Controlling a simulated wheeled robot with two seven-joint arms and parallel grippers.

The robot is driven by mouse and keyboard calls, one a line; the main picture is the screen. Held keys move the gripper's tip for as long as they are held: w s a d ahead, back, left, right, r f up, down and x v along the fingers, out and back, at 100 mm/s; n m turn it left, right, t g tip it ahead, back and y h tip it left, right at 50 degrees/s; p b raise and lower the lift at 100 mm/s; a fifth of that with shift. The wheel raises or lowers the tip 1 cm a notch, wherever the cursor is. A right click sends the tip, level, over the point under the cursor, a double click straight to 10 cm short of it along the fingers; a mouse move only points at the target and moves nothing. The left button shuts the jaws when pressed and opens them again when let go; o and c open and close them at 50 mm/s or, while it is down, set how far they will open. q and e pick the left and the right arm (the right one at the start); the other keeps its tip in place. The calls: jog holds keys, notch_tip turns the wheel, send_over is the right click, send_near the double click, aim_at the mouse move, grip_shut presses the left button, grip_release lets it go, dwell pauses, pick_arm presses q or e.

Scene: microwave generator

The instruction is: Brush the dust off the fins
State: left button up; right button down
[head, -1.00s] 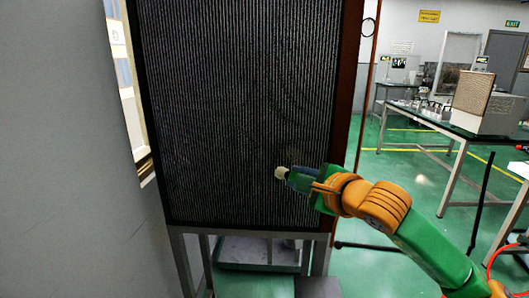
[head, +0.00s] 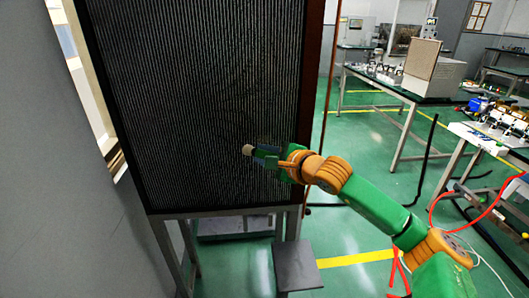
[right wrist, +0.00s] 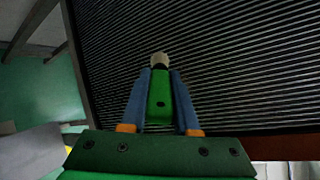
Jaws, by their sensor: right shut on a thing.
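The dark finned panel (head: 200,100) stands upright in a frame, with fine vertical ribs across its face. In the right wrist view the fins (right wrist: 230,60) run as slanted lines behind the brush. My right gripper (head: 264,153) is shut on a brush with a green handle (right wrist: 160,98) and a pale tip (head: 247,150). The brush tip is at the lower right part of the fins. I cannot tell whether it touches them. Dust on the fins is not clearly distinguishable. My left gripper is not in view.
A small dark stool (head: 297,266) stands below the panel at the right. Grey metal legs (head: 168,255) carry the panel. A workbench (head: 385,88) with a box (head: 432,68) stands behind at the right. Red cables (head: 470,215) hang near my arm. A grey wall (head: 50,180) fills the left.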

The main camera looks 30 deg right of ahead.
jog(key=shift+w+d, duration=0.25)
jog(key=shift+w, duration=0.2)
dwell(0.6)
